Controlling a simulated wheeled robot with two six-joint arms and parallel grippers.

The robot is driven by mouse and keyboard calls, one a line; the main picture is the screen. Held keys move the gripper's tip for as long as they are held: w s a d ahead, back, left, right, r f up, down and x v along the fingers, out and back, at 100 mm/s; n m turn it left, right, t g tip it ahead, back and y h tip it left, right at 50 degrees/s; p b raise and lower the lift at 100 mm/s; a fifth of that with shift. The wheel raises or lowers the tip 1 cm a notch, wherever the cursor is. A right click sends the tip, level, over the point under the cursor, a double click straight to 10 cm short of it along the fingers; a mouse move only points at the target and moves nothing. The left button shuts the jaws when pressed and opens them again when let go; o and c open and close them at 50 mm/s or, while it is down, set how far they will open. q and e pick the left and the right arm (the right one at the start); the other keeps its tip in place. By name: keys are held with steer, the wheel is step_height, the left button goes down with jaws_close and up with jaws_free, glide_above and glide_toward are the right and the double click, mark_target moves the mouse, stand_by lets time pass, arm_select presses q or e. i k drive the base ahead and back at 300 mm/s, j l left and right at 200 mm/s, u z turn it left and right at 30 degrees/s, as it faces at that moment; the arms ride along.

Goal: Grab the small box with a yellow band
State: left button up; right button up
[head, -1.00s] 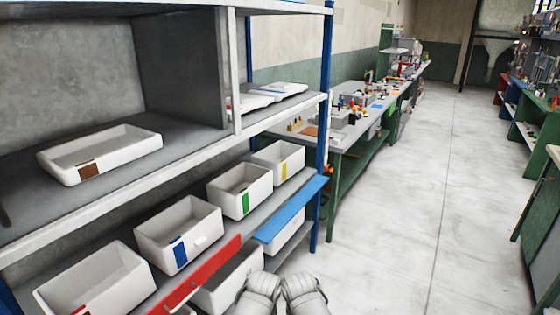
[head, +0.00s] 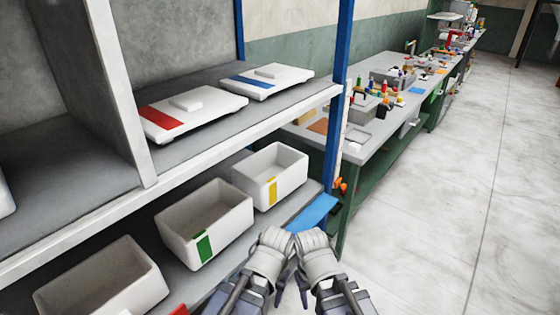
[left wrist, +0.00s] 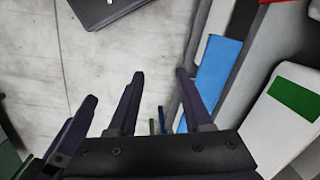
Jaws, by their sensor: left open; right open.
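The small white box with a yellow band (head: 289,184) stands on the lower shelf at the right end, right of the box with a green band (head: 228,222). It is open-topped and looks empty, with the yellow band upright on its front. My right gripper (head: 303,290) is at the bottom middle of the head view, in front of and below the box, open and apart from it. My left gripper is beside it; its open fingers show in the left wrist view (left wrist: 160,75) with nothing between them. The yellow band is not in the left wrist view.
A blue panel (head: 310,213) sticks out below the box. A blue shelf post (head: 338,100) stands just right of it. Flat white boxes with red (head: 185,122) and blue (head: 255,82) bands lie above. A cluttered workbench (head: 365,150) stands behind; the floor at right is clear.

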mark_target(270, 174)
steer(key=i+l, duration=0.3)
steer(key=i, duration=0.2)
steer(key=i+l+u, duration=0.1)
steer(key=i+l, duration=0.2)
steer(key=i, duration=0.25)
